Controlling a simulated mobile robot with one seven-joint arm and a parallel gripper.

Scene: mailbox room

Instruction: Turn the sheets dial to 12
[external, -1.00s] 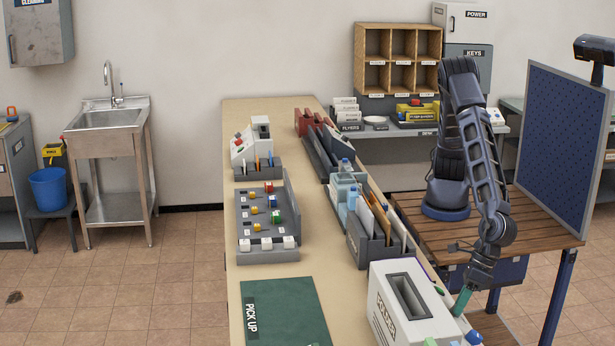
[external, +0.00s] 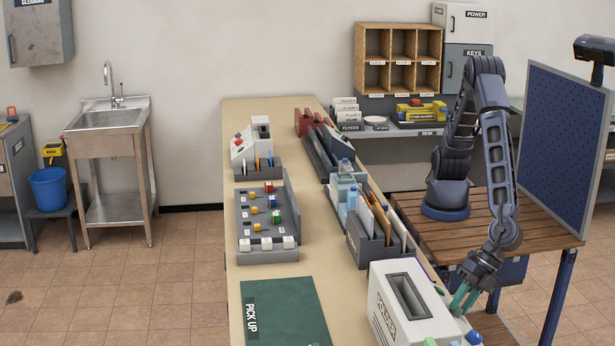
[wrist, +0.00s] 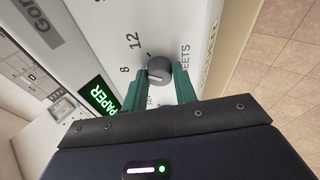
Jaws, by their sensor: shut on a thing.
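The sheets dial (wrist: 159,68) is a dark grey round knob on a white panel, with printed numbers 8 and 12 and the word SHEETS beside it. My gripper (wrist: 160,80) has its two green fingers on either side of the dial, shut on it. A short dark mark by the dial's edge lies on the side toward the 12; I cannot tell the exact setting. In the external view my gripper (external: 463,301) is at the right side of the white folder machine (external: 390,325), and the dial is hidden there.
A lit green PAPER display (wrist: 103,96) is on the same panel. In the external view, a sorter with upright folders (external: 363,245) stands behind the machine. A dark green PICK UP mat (external: 290,310) lies to its left. Tiled floor is open at the far left.

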